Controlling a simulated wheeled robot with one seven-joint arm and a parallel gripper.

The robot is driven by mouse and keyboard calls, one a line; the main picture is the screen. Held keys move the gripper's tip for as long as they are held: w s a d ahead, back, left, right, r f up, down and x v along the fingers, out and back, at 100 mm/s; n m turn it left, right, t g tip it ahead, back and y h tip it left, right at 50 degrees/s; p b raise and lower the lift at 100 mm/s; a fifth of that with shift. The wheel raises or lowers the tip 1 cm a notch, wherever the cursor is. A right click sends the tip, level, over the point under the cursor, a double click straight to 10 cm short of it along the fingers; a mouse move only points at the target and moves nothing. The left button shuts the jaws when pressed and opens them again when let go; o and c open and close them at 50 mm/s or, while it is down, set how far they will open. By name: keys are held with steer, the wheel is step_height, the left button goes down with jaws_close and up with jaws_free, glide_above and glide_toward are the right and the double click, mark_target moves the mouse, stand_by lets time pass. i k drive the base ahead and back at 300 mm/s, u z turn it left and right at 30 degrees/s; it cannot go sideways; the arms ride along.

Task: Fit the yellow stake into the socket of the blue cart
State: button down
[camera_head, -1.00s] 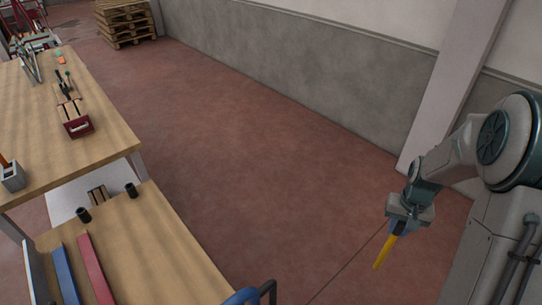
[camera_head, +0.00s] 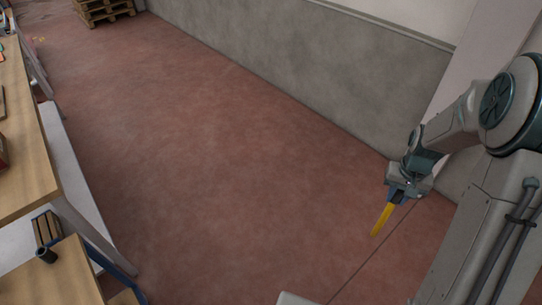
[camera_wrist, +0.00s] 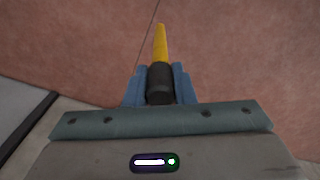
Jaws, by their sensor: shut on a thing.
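My gripper (camera_head: 398,198) hangs at the right of the head view, over bare floor. It is shut on the yellow stake (camera_head: 381,220), which points down and a little to the left, clear of everything around it. In the wrist view the blue fingers (camera_wrist: 160,85) close on a dark section of the stake, and its yellow end (camera_wrist: 161,43) sticks out past them. The blue cart and its socket cannot be made out for sure; a blue bar (camera_head: 115,270) shows at the lower left, beside a wooden top.
A wooden table (camera_head: 27,160) stands at the left edge. Pallets (camera_head: 104,10) lie far back. A grey wall (camera_head: 300,70) runs behind. The middle floor is free.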

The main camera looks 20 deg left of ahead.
mark_target(52, 259)
steer(key=i, duration=0.9)
steer(key=u, duration=2.05)
steer(key=i, duration=1.95)
steer(key=u, duration=1.95)
steer(key=i, duration=1)
steer(key=u, duration=0.05)
